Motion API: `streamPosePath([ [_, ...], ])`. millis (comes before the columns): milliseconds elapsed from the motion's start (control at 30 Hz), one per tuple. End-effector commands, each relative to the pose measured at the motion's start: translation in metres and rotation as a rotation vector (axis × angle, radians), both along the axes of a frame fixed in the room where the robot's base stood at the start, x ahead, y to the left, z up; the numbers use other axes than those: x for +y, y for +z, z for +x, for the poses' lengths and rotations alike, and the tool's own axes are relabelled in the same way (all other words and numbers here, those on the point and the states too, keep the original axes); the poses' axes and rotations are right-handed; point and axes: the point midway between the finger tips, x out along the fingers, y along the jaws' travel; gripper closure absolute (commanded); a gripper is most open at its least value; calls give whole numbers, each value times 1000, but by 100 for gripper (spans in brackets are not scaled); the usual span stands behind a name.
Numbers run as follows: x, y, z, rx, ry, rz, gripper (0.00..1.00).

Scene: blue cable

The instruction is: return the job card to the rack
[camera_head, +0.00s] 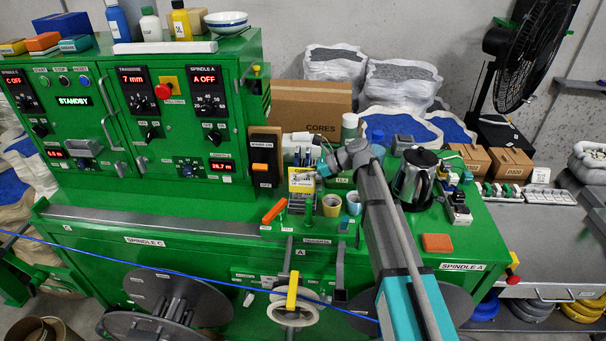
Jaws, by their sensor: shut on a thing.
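My gripper (318,172) is over the green bench, to the right of the black switch panel, with my arm reaching in from the lower right. It is shut on a small white and yellow card (302,184), which looks like the job card. The card is roughly upright, just left of the gripper. Its lettering is too small to read. I cannot make out a rack for certain; the area behind the card and gripper is crowded and partly hidden by my arm. I cannot tell whether the card touches anything behind it.
A black panel with an orange switch (262,169) stands left of the card. An orange tool (274,211), tape rolls (331,204) and a steel kettle (413,181) are on the bench. A blue cable (170,271) crosses the front. A CORES box (312,108) is behind.

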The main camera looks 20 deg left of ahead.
Motion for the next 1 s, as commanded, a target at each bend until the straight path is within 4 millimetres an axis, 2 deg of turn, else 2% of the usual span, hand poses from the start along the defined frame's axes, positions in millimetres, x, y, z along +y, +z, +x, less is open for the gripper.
streamPosePath([
  [33,0,-9,0,0,0,0,100],
  [467,0,-49,0,0,0,0,100],
  [700,0,-58,0,0,1,0,100],
  [1000,1,-60,0,0,1,0,100],
])
